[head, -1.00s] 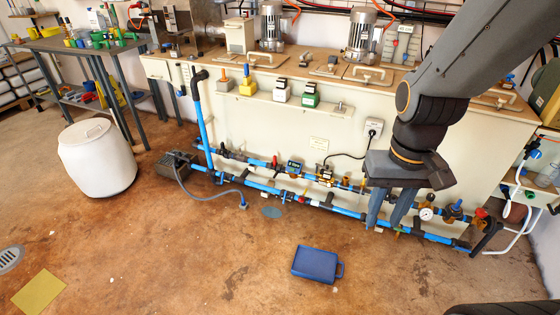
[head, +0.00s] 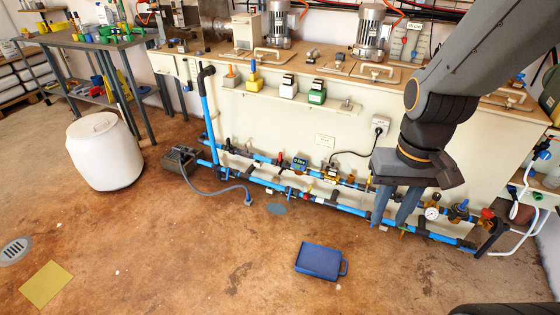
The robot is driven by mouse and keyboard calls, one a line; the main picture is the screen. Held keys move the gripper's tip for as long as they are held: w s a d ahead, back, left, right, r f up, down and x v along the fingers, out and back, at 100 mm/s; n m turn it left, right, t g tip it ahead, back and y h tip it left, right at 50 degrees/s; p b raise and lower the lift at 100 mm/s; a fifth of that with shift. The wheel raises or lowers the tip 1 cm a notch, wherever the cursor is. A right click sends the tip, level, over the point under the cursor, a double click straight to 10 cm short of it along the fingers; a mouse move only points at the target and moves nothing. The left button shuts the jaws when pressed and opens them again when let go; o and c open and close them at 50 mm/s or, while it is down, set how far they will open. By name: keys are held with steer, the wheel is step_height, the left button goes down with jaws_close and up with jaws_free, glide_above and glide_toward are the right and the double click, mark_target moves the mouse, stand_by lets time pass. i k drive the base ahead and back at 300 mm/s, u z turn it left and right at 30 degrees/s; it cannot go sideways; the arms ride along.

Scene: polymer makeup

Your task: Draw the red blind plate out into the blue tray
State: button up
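My gripper (head: 391,222) points down at the lower blue pipe (head: 350,209), right of the middle. Its two grey fingers stand apart, with a gap between them and nothing clearly held. The fingers hide part of the pipe. I cannot clearly make out the red blind plate; small coloured bits show beside the fingertips, too small to tell. The blue tray (head: 319,262), with a loop handle on its right, lies on the floor in front of the pipes, apart from my gripper.
A pressure gauge (head: 432,213) and a red-topped valve (head: 487,214) sit on the pipes to the right of my gripper. A grey pump box (head: 180,158) and white drum (head: 103,151) stand at left. The cream cabinet (head: 300,125) rises behind. Floor around the tray is clear.

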mark_target(320, 254)
steer(key=u, duration=0.45)
steer(key=i, duration=0.95)
